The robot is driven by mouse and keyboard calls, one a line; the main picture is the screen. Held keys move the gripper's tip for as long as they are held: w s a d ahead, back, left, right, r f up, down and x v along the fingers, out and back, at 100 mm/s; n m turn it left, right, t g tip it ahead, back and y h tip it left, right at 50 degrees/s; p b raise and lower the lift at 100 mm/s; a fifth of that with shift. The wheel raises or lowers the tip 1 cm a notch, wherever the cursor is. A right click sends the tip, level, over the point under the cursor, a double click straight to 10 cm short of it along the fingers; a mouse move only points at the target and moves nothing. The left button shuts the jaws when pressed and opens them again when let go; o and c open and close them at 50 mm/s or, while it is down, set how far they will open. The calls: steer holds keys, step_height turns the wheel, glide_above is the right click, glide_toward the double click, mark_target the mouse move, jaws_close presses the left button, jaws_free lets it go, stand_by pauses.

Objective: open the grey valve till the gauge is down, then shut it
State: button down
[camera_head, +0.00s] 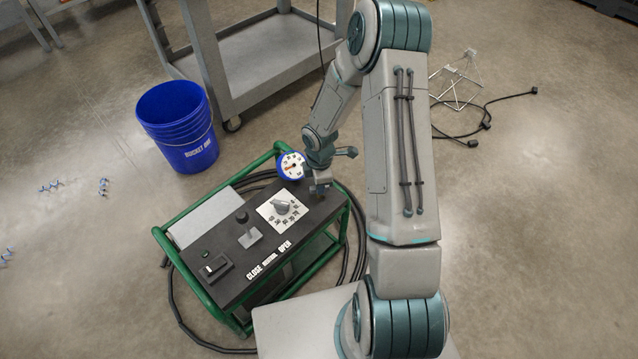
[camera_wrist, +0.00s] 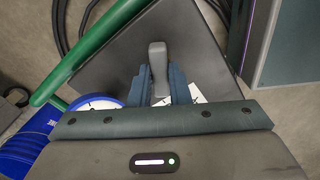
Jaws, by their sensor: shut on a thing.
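The grey valve handle (camera_wrist: 158,66) shows in the wrist view between the two blue-grey fingers of my gripper (camera_wrist: 158,88), which is shut on it. In the head view my gripper (camera_head: 321,184) is at the far right corner of the cart's dark top, and it hides most of the valve there. The round gauge (camera_head: 291,166) with a blue rim and white face stands just left of my gripper. Its needle is too small to read surely. In the wrist view the gauge (camera_wrist: 98,103) is partly hidden by my gripper's body.
The green-framed cart (camera_head: 186,288) carries a grey dial knob (camera_head: 282,207) on a white plate, a black knob (camera_head: 242,217) and a switch box (camera_head: 214,268). A blue bucket (camera_head: 178,125) and a grey trolley (camera_head: 240,75) stand behind. A black hose (camera_head: 176,305) lies around the cart.

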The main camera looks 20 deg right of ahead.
steer(key=m, duration=0.5)
steer(key=shift+m+b, duration=0.3)
steer(key=m, duration=0.5)
steer(key=shift+s+b, duration=0.1)
steer(key=shift+b, duration=0.25)
steer(key=shift+m, duration=0.4)
steer(key=c, duration=1.4)
jaws_free()
steer(key=shift+o, duration=0.2)
step_height(320, 180, up, 14)
steer(key=p, duration=0.3)
steer(key=shift+f, duration=0.1)
